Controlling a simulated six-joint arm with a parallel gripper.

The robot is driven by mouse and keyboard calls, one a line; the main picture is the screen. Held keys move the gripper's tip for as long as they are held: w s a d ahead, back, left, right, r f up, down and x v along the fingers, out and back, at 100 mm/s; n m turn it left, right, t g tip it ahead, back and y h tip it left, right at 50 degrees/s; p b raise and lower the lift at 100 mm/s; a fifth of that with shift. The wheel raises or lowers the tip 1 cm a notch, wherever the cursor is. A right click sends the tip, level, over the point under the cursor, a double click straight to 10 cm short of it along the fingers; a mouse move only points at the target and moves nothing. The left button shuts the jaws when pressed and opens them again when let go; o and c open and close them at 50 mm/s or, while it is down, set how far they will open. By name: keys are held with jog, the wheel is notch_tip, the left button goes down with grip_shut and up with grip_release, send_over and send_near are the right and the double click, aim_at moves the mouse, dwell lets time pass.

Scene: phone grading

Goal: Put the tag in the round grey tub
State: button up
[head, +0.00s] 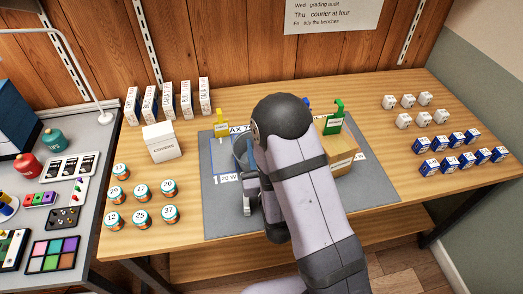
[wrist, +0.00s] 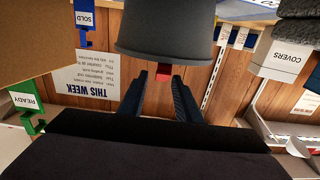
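The round grey tub (head: 239,150) stands on the dark mat in the head view, partly hidden behind my arm. In the wrist view the tub (wrist: 165,28) shows large and upside down, just beyond the fingertips. My gripper (wrist: 163,76) has its two dark fingers on either side of a small red piece (wrist: 163,72), which looks like the tag. The red piece sits at the tips, close to the tub's rim; I cannot tell whether it touches. In the head view my arm hides the fingertips and the tag.
A cardboard box (head: 341,160) stands right of my arm, with a green holder (head: 334,122) behind it. A yellow holder (head: 221,129) stands behind the tub. A white box (head: 161,143) and several round tins (head: 141,215) lie to the left. The mat's front left (head: 222,215) is clear.

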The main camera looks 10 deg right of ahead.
jog(key=shift+s+p, duration=1.6)
jog(key=shift+s, duration=0.4)
jog(key=shift+r, duration=0.1)
jog(key=shift+w+a+r+g+p, duration=0.35)
jog(key=shift+w+p, duration=0.1)
jog(key=shift+p, duration=0.15)
jog(key=w+a+r+n+g+y+p, duration=0.1)
jog(key=a+r+g+y+p, duration=0.15)
jog(key=a+g+p, duration=0.2)
jog(key=s+d+f+g+h+b, duration=0.25)
jog(key=s+f+g+b, duration=0.2)
jog(key=s+g, duration=0.35)
jog(key=s+d+r+g, duration=0.2)
jog(key=s+d, duration=0.1)
jog(key=s, duration=0.4)
jog(key=s+d+r+m+g, duration=0.1)
jog(key=s+d+r+g, duration=0.1)
jog(key=s+d, duration=0.2)
jog(key=s, duration=0.2)
jog(key=shift+s+g+p, duration=0.35)
jog(key=shift+s+g, duration=0.05)
